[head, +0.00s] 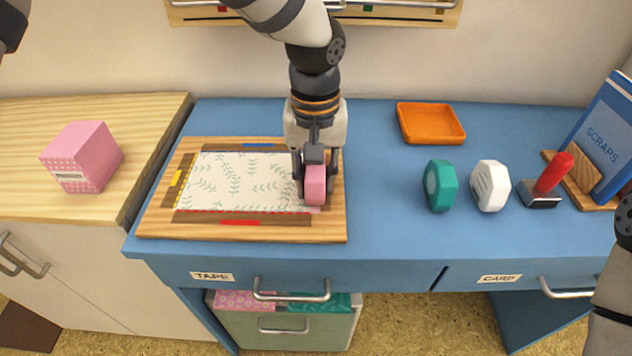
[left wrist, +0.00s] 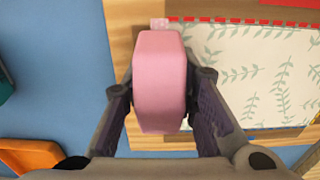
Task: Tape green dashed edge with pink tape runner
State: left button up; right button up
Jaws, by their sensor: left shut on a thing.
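The pink tape runner (head: 316,184) is in my left gripper (head: 314,178), over the right edge of the leaf-patterned sheet (head: 240,180). In the left wrist view the runner (left wrist: 160,80) sits between both fingers of my left gripper (left wrist: 162,105). The sheet's near edge has red dashes (head: 250,211). A small pale pink patch (left wrist: 160,24) shows just beyond the runner, by the end of the red dashes. No green dashes show; runner and gripper cover much of the right edge. My right gripper is out of view.
The sheet lies on a wooden board (head: 160,226) with red, yellow and blue marks. To the right stand an orange tray (head: 431,123), teal (head: 440,185) and white (head: 490,186) runners, and a red-handled stamp (head: 550,180). A pink box (head: 82,157) stands left.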

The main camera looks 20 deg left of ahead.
pick_arm(q)
jog(key=shift+w+a+b, duration=0.2)
jog(key=shift+w+a, duration=0.05)
jog(key=shift+w, duration=0.5)
jog(key=shift+w+a+b, duration=0.15)
jog(key=shift+w+a, duration=0.05)
jog(key=shift+w, duration=0.5)
jog(key=shift+w+a+f+b, duration=0.1)
jog(key=shift+w+a+b, duration=0.15)
jog(key=shift+w, duration=0.5)
jog(key=shift+w+a+f+b, duration=0.15)
jog(key=shift+w+b, duration=0.15)
jog(key=shift+w, duration=0.45)
jog(key=shift+w+a+r, duration=0.15)
jog(key=shift+w, duration=0.25)
jog(key=shift+w+a+b, duration=0.15)
jog(key=shift+w+b, duration=0.25)
jog(key=shift+w, duration=0.25)
jog(key=shift+w+a+b, duration=0.2)
jog(key=shift+w+b, duration=0.05)
jog(key=shift+w, duration=0.3)
jog(key=shift+w+a+b, duration=0.15)
jog(key=shift+w+b, duration=0.1)
jog(key=shift+w, duration=0.3)
jog(key=shift+w+r, duration=0.1)
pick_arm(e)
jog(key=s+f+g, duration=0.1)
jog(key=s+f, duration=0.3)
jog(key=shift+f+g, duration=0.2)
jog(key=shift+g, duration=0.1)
